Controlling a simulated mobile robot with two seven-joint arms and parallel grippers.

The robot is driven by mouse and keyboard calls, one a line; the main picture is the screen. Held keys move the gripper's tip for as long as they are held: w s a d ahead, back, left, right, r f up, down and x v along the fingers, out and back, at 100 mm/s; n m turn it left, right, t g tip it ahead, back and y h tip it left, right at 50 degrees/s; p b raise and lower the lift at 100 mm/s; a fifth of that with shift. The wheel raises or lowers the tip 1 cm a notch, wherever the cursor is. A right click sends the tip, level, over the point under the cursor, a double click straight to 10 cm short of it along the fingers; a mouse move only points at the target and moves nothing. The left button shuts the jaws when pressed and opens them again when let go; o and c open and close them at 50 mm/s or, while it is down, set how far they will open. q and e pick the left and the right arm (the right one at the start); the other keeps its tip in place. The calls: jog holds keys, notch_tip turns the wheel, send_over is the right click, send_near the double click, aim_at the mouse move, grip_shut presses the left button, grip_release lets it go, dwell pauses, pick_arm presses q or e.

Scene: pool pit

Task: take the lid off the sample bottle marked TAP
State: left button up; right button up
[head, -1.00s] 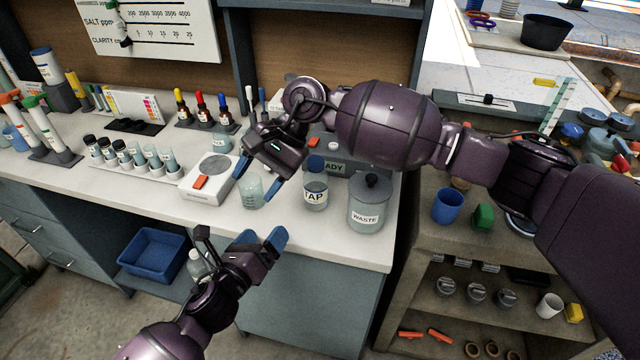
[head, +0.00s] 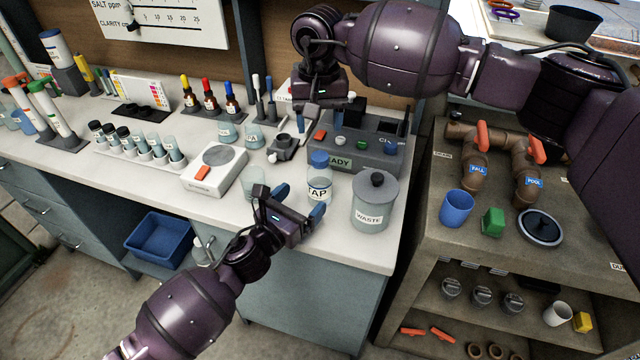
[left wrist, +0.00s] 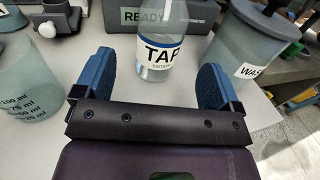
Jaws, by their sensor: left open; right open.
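The sample bottle marked TAP (head: 320,182) stands upright on the white counter, clear with a blue lid (head: 319,158) on top. In the left wrist view the TAP bottle (left wrist: 158,50) stands beyond and between the open fingers; its lid is out of that picture. My left gripper (head: 297,201) is open and empty, low in front of the bottle, its blue fingertips either side of the line to it; whether they touch is unclear. My right gripper (head: 318,118) hangs above the counter behind the bottle, over the grey READY device; its fingers are partly hard to see.
The WASTE jar (head: 375,203) stands close to the right of the bottle. A clear beaker (head: 253,182) is close on the left, beside a white scale (head: 214,168). The grey READY device (head: 365,154) stands behind. The counter's front edge is just below the bottle.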

aim_at(313, 189)
pick_arm(q)
jog(key=x, duration=0.7)
jog(key=shift+w+d, duration=0.1)
jog(key=shift+w, duration=0.05)
